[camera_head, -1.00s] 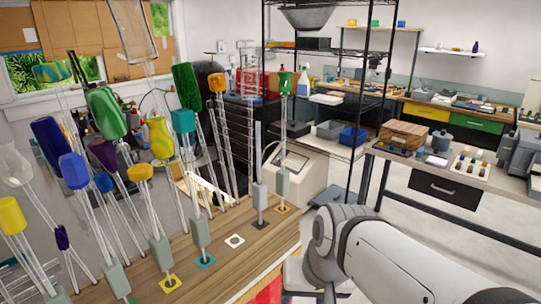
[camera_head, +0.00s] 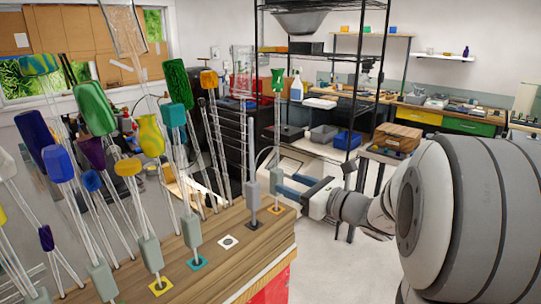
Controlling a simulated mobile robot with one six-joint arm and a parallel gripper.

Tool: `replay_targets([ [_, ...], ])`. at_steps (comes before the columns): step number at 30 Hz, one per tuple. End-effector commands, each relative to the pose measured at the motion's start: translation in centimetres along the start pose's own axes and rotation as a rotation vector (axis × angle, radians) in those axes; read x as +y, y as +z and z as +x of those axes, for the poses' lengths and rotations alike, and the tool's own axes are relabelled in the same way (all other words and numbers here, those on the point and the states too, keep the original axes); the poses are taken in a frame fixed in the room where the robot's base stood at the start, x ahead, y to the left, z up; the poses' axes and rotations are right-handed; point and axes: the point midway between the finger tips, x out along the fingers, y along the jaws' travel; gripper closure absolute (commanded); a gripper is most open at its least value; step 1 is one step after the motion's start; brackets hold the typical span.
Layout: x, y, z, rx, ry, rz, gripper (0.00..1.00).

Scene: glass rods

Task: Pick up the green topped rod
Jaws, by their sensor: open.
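A rod with a green flared top (camera_head: 278,80) stands upright at the right end of the wooden stand (camera_head: 215,262). Its thin clear shaft runs down to a grey block (camera_head: 276,182) above an orange square marker. My gripper (camera_head: 284,184) comes in from the right, level with that grey block. Its dark fingers are open and point left at the block; I cannot tell whether they surround or touch it. Other green tops show farther left: a dark green one (camera_head: 178,84) and a large green one (camera_head: 94,108).
Another grey block (camera_head: 253,194) stands close left of the green-topped rod. Several rods with blue, yellow, teal and orange tops crowd the stand's left. A black wire shelf (camera_head: 352,100) stands behind.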

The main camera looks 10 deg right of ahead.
Motion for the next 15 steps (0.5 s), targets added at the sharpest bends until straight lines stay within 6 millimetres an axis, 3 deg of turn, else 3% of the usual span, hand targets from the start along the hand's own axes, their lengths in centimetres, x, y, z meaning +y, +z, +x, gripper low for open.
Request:
replay_targets([
  [10,-0.5,0.4,3.4,-0.012,-0.013,0.018,0.49],
  [15,-0.5,0.5,6.0,-0.011,-0.011,0.017,0.49],
])
